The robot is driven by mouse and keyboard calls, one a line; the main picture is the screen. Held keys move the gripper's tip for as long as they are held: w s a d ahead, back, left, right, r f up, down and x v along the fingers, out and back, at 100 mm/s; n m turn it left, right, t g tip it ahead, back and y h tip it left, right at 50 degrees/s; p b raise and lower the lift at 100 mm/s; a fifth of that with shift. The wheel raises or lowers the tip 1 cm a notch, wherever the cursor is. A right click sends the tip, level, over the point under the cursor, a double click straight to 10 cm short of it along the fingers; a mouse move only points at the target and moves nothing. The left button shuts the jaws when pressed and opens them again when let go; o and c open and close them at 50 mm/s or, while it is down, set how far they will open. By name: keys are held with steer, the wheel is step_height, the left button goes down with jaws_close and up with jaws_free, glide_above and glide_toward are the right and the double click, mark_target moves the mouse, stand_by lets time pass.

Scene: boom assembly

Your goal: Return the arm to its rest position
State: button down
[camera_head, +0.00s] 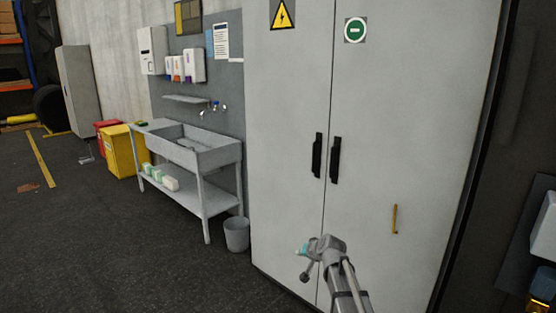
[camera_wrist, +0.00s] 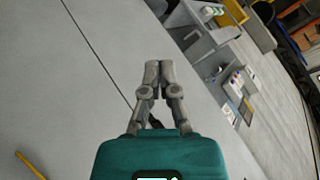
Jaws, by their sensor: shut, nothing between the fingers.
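My gripper (camera_wrist: 158,72) shows in the wrist view beyond its teal body. Its two grey fingers meet at the tips and nothing is between them. In the head view my grey arm (camera_head: 345,285) rises from the bottom edge in front of the cabinet, with a small teal part at its end. The fingers cannot be made out there. The tall grey double-door cabinet (camera_head: 285,150) stands behind the arm with both doors closed. It also fills the left of the wrist view (camera_wrist: 60,100), tilted. I cannot tell the gap between gripper and cabinet.
A grey sink bench (camera_head: 215,158) stands left of the cabinet, with a grey bin (camera_head: 236,234) beside it. Yellow (camera_head: 118,152) and red bins stand further left. A yellow bar (camera_head: 395,219) is on the right door. The dark floor (camera_head: 90,250) at the left is mostly clear.

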steer(key=s+d+f+g+h+p, duration=0.1)
steer(key=s+d+g, duration=0.2)
steer(key=s, duration=0.6)
steer(key=s+d+f+n+g+h+p, duration=0.1)
steer(key=s+d+g+h, duration=0.1)
steer(key=s, duration=0.7)
steer(key=s+d+f+n+g+h+p, duration=0.1)
steer(key=s+d+g+h, duration=0.1)
steer(key=s, duration=0.8)
steer(key=shift+d+f+g, duration=0.25)
steer(key=shift+d+g, duration=0.55)
steer(key=shift+d, duration=0.3)
steer(key=shift+w, duration=0.1)
